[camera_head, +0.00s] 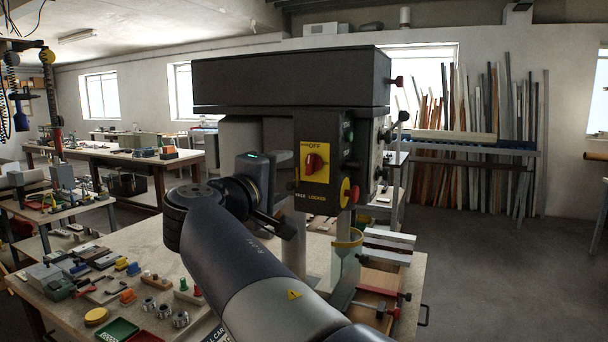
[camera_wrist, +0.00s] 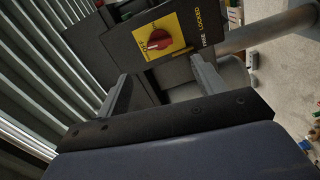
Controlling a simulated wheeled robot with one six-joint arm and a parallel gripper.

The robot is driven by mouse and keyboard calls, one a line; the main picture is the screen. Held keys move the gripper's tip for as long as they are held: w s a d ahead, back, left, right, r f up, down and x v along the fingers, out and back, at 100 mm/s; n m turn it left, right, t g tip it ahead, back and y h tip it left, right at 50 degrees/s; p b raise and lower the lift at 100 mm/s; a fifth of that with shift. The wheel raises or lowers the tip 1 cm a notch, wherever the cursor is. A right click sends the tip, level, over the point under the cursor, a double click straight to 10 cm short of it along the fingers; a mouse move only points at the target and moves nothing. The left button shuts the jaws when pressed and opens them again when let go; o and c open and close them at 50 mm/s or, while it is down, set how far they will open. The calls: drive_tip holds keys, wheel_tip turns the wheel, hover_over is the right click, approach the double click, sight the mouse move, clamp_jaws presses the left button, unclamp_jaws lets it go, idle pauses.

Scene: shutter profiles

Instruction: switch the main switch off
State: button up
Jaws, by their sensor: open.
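The main switch (camera_head: 313,162) is a red rotary knob on a yellow plate, on the dark front box of a drill press (camera_head: 290,80). "OFF" is printed above the knob, and "LOCKED" shows on the panel below. I cannot tell the knob's exact setting. In the wrist view the knob (camera_wrist: 158,40) lies ahead, between and beyond the fingertips, with the plate tilted. My gripper (camera_head: 288,207) is open and empty, below and left of the switch in the head view. In the wrist view both gripper fingers (camera_wrist: 160,70) stand apart, not visibly touching the knob.
A red button on a yellow surround (camera_head: 349,192) sits right below the switch. A lever handle (camera_head: 400,118) juts out at the press's right. Blocks, trays and metal parts crowd the bench (camera_head: 130,240) at left. Open floor (camera_head: 490,260) lies at right.

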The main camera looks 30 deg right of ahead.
sight(308, 165)
drive_tip(key=p+x, duration=0.3)
drive_tip(key=x, duration=0.8)
drive_tip(key=shift+c, duration=0.2)
drive_tip(key=c, duration=0.9)
drive_tip(key=shift+n+p, duration=0.3)
drive_tip(key=shift+n, duration=0.3)
drive_tip(key=shift+c, duration=0.2)
drive_tip(key=o, duration=1)
drive_tip(key=shift+a, duration=0.1)
